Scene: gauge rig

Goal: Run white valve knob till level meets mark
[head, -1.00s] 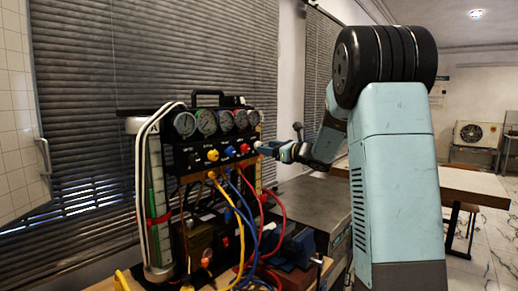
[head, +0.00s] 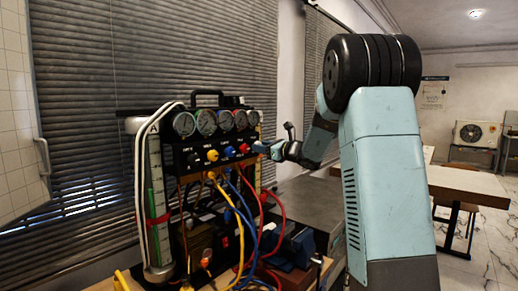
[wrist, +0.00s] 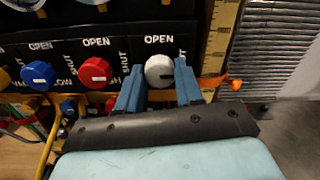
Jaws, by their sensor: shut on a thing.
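The white valve knob (wrist: 159,71) sits at the right end of the panel's knob row, under an "OPEN" label. My gripper (wrist: 159,80) has one blue finger on each side of it and is shut on it. In the head view my gripper (head: 268,149) is at the panel's right side and hides the white knob. The clear level tube (head: 155,172) stands upright at the panel's left, with a green strip and a red mark (head: 159,219) around its lower part. The liquid level is too small to tell.
A red knob (wrist: 95,72) and a blue knob (wrist: 38,75) sit left of the white one. An orange-tipped fitting (wrist: 235,85) is close on the right. Round gauges (head: 205,122) line the panel top. Yellow, blue and red hoses (head: 240,220) hang below.

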